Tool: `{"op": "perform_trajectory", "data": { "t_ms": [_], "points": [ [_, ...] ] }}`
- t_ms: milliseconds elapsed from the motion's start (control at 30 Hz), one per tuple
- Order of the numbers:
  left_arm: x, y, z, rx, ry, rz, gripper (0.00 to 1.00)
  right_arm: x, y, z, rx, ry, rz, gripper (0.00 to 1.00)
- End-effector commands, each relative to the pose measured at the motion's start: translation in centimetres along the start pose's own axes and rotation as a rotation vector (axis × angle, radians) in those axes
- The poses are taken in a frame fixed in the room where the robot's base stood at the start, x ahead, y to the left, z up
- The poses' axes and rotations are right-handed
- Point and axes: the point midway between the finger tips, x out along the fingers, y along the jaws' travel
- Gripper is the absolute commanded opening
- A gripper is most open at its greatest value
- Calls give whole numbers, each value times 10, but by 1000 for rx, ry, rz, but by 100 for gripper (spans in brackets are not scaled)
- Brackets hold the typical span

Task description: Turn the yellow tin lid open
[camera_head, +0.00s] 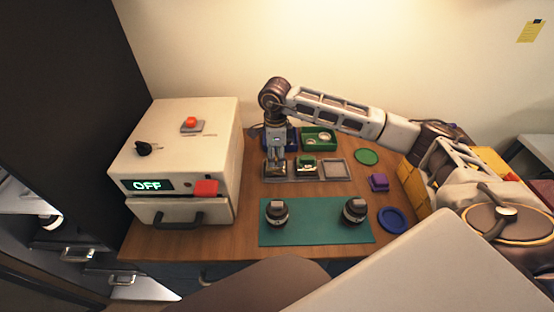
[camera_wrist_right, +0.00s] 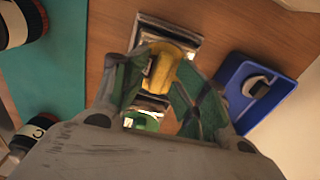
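The yellow tin lid (camera_wrist_right: 170,65) shows in the right wrist view between the two fingers of my right gripper (camera_wrist_right: 163,72). The fingers press on it from both sides. The tin sits in the left compartment of a grey tray; its body is mostly hidden by the gripper. In the head view my right gripper (camera_head: 275,158) points straight down over that compartment and hides the lid. My left gripper is not in view.
A green mat (camera_head: 315,233) holds two black lenses (camera_head: 277,214) (camera_head: 355,210). A white machine (camera_head: 180,160) reading OFF stands left. Behind the tray are a blue bin (camera_wrist_right: 232,83) and a green bin (camera_head: 319,132). A green disc (camera_head: 366,157), purple block (camera_head: 378,182) and blue dish (camera_head: 393,220) lie right.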

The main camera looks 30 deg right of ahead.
Motion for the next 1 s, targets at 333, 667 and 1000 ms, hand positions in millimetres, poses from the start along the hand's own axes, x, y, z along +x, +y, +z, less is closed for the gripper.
{"op": "perform_trajectory", "data": {
  "t_ms": [333,667,1000],
  "points": [
    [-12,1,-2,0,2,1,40,-25,-1,0,1,-2,-4,39],
    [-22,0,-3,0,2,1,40,-45,-1,0,1,-3,-5,39],
    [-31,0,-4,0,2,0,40,-64,-1,0,1,-3,-5,39]
  ]
}}
